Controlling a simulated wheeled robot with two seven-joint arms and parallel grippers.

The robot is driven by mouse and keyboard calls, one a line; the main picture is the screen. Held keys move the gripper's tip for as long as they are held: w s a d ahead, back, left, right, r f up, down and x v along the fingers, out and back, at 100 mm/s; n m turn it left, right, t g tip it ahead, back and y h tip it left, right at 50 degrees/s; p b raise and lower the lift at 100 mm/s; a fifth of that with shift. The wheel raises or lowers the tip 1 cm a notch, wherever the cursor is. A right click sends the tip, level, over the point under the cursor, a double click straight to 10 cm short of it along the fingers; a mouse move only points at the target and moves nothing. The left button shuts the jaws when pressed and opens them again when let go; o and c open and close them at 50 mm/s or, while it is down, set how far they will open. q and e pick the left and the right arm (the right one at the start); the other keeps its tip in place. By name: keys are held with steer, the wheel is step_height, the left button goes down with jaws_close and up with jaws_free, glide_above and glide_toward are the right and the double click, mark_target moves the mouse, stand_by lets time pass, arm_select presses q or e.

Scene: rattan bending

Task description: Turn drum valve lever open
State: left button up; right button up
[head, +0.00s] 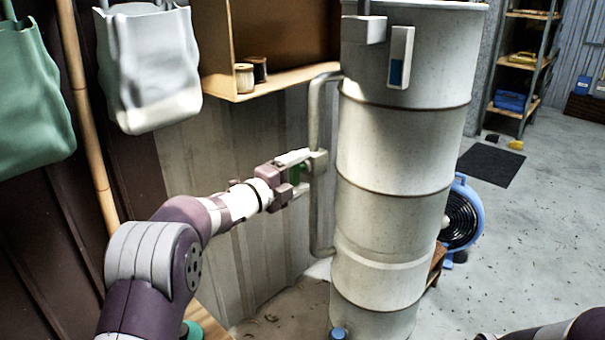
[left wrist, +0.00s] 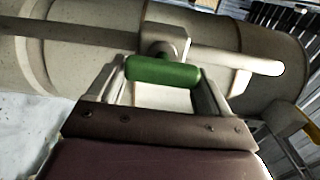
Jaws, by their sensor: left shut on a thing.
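The tall pale drum (head: 390,150) stands upright in the middle of the head view, with a side pipe running along its left side. The valve (head: 318,160) sits on this pipe, and its lever has a green grip (head: 299,172), mostly hidden by my fingers. In the left wrist view the green grip (left wrist: 163,72) lies crosswise between my fingertips, in front of the valve body (left wrist: 165,42). My left gripper (head: 296,174) is shut on the green lever grip. My right gripper is not in view; only part of my right arm shows at the bottom right.
A wooden shelf (head: 280,78) with spools is on the wall left of the drum. White (head: 150,70) and green (head: 32,95) bags hang at the left. A blue fan (head: 462,215) stands behind the drum at right. Open floor (head: 500,270) lies to the right.

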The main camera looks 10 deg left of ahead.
arm_select(q)
steer(key=o, duration=0.9)
steer(key=shift+w+r, duration=0.1)
steer(key=shift+r, duration=0.3)
steer(key=shift+o, duration=0.3)
steer(key=shift+w+f, duration=0.1)
steer(key=shift+f, duration=0.05)
steer(key=shift+a, duration=0.15)
steer(key=p+v, duration=0.2)
steer(key=v, duration=1)
steer(key=shift+s, duration=0.4)
